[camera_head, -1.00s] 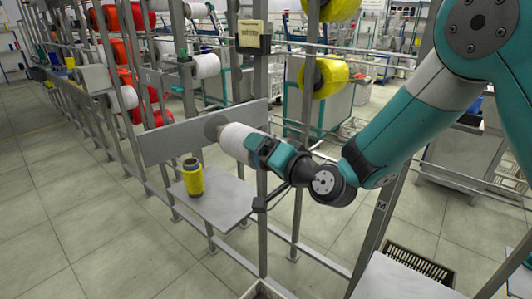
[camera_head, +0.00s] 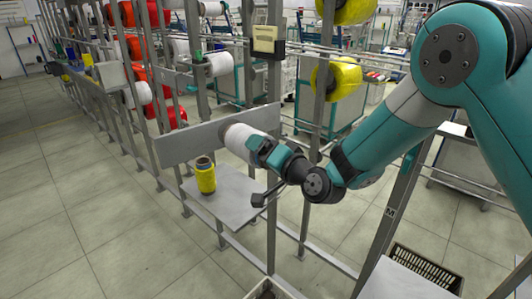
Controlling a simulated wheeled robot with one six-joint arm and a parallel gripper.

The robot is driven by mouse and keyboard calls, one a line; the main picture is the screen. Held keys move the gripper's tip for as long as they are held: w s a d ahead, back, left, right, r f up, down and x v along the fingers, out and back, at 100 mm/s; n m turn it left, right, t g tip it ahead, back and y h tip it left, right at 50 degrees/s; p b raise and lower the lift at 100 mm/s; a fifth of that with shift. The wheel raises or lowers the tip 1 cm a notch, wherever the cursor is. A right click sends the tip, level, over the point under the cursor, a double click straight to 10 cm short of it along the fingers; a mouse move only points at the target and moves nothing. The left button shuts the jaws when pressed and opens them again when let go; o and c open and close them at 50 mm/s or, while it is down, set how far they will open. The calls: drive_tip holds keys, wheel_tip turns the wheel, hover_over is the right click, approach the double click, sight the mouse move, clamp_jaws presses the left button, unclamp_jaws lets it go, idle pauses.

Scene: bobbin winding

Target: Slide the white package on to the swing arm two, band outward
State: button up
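The white package (camera_head: 238,139) lies sideways in front of a flat grey plate (camera_head: 186,143) on the rack. A round brownish-grey disc shows at its far end, against the plate. My gripper (camera_head: 259,152) is at the near end of the package, with its fingers around that end, and looks shut on it. The near end is covered by my gripper, so I cannot see the band. I cannot make out the swing arm, and the package hides whatever is behind it.
A yellow package (camera_head: 205,177) stands upright on a grey shelf (camera_head: 236,206) below. Yellow packages (camera_head: 344,77) hang on the rack at upper right. Metal uprights stand close to my arm. The floor at left is clear.

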drive_tip(key=shift+f+b, duration=0.45)
drive_tip(key=shift+b, duration=0.15)
idle(0.5)
drive_tip(key=o, duration=1)
drive_tip(key=shift+d, duration=0.1)
drive_tip(key=shift+b+v, duration=5)
drive_tip(key=shift+v, duration=3.65)
drive_tip(key=shift+s, duration=0.1)
